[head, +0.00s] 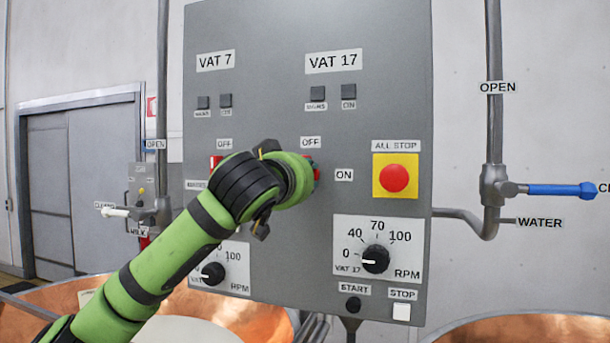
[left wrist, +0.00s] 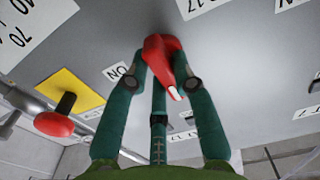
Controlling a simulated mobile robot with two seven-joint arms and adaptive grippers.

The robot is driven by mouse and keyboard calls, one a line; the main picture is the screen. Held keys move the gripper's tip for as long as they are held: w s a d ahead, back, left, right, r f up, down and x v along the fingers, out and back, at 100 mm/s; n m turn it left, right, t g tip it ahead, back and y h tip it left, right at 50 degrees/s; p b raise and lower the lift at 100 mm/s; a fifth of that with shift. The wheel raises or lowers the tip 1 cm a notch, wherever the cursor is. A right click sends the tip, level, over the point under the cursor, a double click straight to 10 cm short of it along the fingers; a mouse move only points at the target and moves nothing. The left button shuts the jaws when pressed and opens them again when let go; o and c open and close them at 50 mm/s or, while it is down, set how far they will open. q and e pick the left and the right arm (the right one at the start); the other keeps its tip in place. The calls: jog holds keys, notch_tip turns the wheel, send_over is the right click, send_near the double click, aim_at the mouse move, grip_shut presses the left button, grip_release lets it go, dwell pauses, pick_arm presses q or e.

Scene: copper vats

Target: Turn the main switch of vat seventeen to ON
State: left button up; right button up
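The vat 17 main switch is a red handle on the grey panel, between the OFF label (head: 310,142) above and the ON label (head: 343,175) to its right. In the left wrist view the red handle (left wrist: 160,52) shows with a white mark on its tip, which points to the OFF side. My left gripper (head: 317,174) is at this switch. In the wrist view its teal fingers stand on both sides of the handle and appear closed on it. In the head view my wrist hides most of the switch. My right gripper is not in view.
A red all-stop button (head: 395,178) on a yellow plate is right of the switch. The vat 17 speed dial (head: 375,259) is below. The vat 7 switch (head: 215,162) is left, partly behind my arm. Copper vats (head: 530,330) stand below the panel.

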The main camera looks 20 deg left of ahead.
pick_arm(q)
grip_shut()
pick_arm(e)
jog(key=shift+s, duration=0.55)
pick_arm(q)
jog(key=shift+m, duration=0.4)
jog(key=shift+a+f+m+p, duration=0.1)
jog(key=shift+m+p, duration=1.45)
jog(key=shift+m, duration=2.75)
jog(key=shift+a+f+m+p, duration=0.1)
jog(key=shift+m+p, duration=1.45)
jog(key=shift+m, duration=2.75)
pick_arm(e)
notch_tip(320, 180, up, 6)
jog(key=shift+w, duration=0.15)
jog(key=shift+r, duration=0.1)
pick_arm(q)
jog(key=o, duration=1)
grip_release()
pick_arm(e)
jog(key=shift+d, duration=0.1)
